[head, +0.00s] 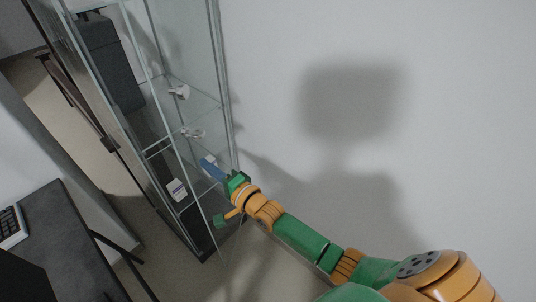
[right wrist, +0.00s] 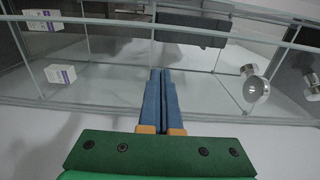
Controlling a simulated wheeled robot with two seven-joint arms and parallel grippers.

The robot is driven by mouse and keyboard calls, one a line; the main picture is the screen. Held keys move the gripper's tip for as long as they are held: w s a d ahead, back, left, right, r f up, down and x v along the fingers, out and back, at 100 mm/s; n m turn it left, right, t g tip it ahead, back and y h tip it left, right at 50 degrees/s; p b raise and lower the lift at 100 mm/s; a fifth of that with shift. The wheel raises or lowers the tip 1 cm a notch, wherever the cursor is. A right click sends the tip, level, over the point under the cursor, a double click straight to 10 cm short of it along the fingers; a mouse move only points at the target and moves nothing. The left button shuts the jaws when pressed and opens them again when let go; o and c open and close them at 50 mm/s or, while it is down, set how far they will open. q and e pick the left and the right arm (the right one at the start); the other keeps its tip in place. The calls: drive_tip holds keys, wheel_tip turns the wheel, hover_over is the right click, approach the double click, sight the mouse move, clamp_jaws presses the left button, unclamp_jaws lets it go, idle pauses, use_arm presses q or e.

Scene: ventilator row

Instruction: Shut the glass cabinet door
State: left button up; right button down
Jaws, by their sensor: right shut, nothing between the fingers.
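The glass cabinet (head: 148,110) stands tall at the left of the head view, with thin metal frame edges and clear panes. I cannot tell for sure which pane is the door or how far it stands open. My right gripper (head: 208,165) is at the cabinet's right side, its blue fingers overlapping the glass in the picture. In the right wrist view the fingers (right wrist: 161,88) are together and empty, pointing at the cabinet's panes and rails. Whether they touch the glass is unclear. My left gripper is not in view.
Inside the cabinet are white boxes (right wrist: 60,74) and metallic pieces (right wrist: 254,86) on glass shelves. A dark desk (head: 65,240) with a keyboard (head: 10,224) stands at lower left. A bare white wall (head: 400,130) fills the right.

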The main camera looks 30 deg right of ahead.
drive_tip(key=w+a+b, duration=1)
drive_tip(key=b, duration=0.1)
drive_tip(key=shift+w, duration=0.3)
